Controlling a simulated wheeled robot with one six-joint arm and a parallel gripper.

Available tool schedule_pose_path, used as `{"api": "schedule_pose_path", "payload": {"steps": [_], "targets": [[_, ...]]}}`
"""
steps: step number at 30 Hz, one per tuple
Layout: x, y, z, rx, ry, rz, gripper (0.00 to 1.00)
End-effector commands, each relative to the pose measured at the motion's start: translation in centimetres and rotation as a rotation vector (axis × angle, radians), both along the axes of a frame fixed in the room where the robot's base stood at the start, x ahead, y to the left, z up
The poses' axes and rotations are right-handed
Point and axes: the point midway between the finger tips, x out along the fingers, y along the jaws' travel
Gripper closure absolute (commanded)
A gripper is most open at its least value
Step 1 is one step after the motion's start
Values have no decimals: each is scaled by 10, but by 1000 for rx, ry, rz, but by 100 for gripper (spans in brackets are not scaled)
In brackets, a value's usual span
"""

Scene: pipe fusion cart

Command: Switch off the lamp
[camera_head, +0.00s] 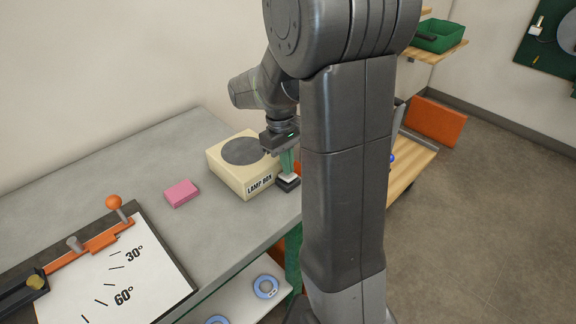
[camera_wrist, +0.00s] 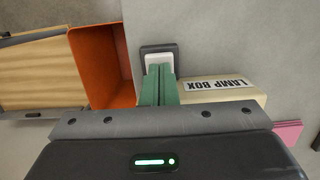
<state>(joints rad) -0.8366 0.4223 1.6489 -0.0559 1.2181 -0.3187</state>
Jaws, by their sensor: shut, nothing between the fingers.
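The lamp box (camera_head: 229,172) is a cream box with a dark grey round top and a "LAMP BOX" label, standing near the table's right edge. Its labelled face (camera_wrist: 222,88) shows in the wrist view. A switch with a white rocker in a dark frame (camera_head: 288,182) sits beside the box's front right corner. In the wrist view the switch (camera_wrist: 159,58) lies just past my fingertips. My gripper (camera_head: 288,170) is shut and empty, its green fingers pointing down at the switch. In the wrist view the fingertips (camera_wrist: 159,70) overlap the rocker's near edge; I cannot tell whether they touch it.
A pink block (camera_head: 181,193) lies left of the lamp box. An angle board with orange handle (camera_head: 112,270) lies at the table's front left. An orange bin (camera_wrist: 100,65) stands beside the table, near a wooden surface (camera_wrist: 40,75). Blue rings (camera_head: 265,287) lie on the lower shelf.

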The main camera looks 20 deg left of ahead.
Motion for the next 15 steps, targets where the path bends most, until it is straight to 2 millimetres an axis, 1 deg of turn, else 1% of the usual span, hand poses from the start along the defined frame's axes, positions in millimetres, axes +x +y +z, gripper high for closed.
{"api": "schedule_pose_path", "payload": {"steps": [4, 15], "targets": [[-1, -1, -8, -1, 0, 0, 100], [-1, -2, -9, 5, -2, 0, 100]]}}
